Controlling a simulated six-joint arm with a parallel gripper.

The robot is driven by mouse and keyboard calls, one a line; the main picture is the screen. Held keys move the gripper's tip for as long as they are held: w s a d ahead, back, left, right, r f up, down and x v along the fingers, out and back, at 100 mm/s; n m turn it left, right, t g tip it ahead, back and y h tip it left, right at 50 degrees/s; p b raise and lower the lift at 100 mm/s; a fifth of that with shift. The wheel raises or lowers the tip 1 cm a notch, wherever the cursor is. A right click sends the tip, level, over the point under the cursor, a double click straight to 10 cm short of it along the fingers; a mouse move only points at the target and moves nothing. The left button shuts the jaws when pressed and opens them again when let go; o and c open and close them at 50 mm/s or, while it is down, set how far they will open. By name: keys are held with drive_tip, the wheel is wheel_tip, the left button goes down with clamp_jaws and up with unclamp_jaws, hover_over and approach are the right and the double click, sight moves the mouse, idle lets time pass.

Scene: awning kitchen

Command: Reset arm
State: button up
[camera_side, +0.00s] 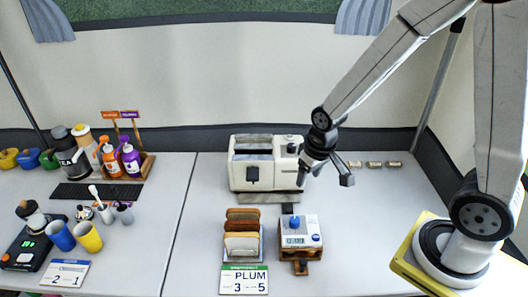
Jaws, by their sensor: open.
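My gripper (341,168) hangs in the air at the right front of the white toaster (252,178), pointing down and to the right. Its fingers are apart and nothing shows between them. My arm reaches in from the right, from a base on a yellow plate. The gripper hides part of the toaster's right end or the space beside it; I cannot tell if they touch, but it seems clear of the table.
A bread rack (243,242) with several slices stands before the toaster, behind a PLUM card (244,281). A scale (300,231) with a blue item stands beside it. Bottles (131,160), cups (88,238) and a black device (27,248) fill the left.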

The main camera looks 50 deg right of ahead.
drive_tip(key=shift+n+t, duration=0.4)
drive_tip(key=shift+n, duration=0.3)
drive_tip(key=shift+s+a+r, duration=0.15)
drive_tip(key=shift+s+r, duration=0.35)
drive_tip(key=shift+s, duration=0.3)
drive_tip(key=shift+s+a+r, duration=0.2)
drive_tip(key=shift+s+r, duration=0.3)
drive_tip(key=shift+s, duration=0.3)
drive_tip(key=shift+s+a+r, duration=0.15)
drive_tip(key=shift+s+r, duration=0.35)
drive_tip(key=shift+s, duration=0.3)
